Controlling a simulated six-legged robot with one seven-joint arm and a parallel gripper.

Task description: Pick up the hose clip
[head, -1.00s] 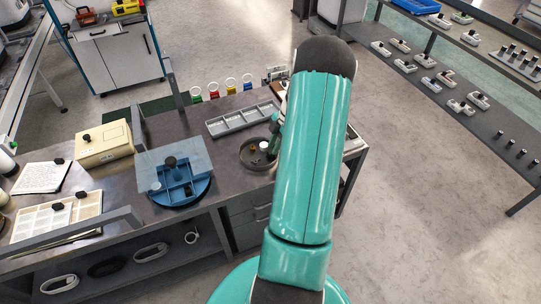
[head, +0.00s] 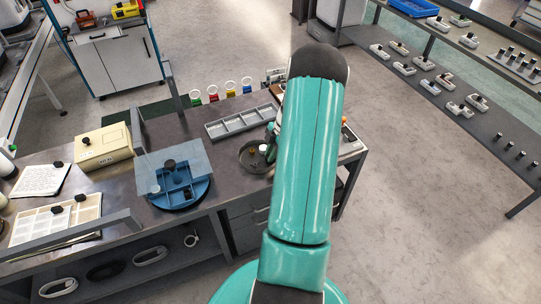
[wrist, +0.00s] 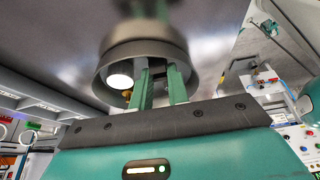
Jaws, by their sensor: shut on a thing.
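My gripper (wrist: 161,72) shows in the wrist view with its two green fingers reaching into a round dark dish (wrist: 103,70). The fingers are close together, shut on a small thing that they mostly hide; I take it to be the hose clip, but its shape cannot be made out. A white round piece and a small gold piece (wrist: 127,94) lie in the dish beside the fingers. In the head view the dish (head: 245,163) stands on the dark bench, partly behind my arm, and my gripper is largely hidden there.
A grey compartment tray (head: 238,123) lies just behind the dish. Coloured ring stands (head: 229,90) line the back edge. A blue divided round tray (head: 180,196) under a clear plate and a beige box (head: 104,148) stand to the left. Open floor lies right.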

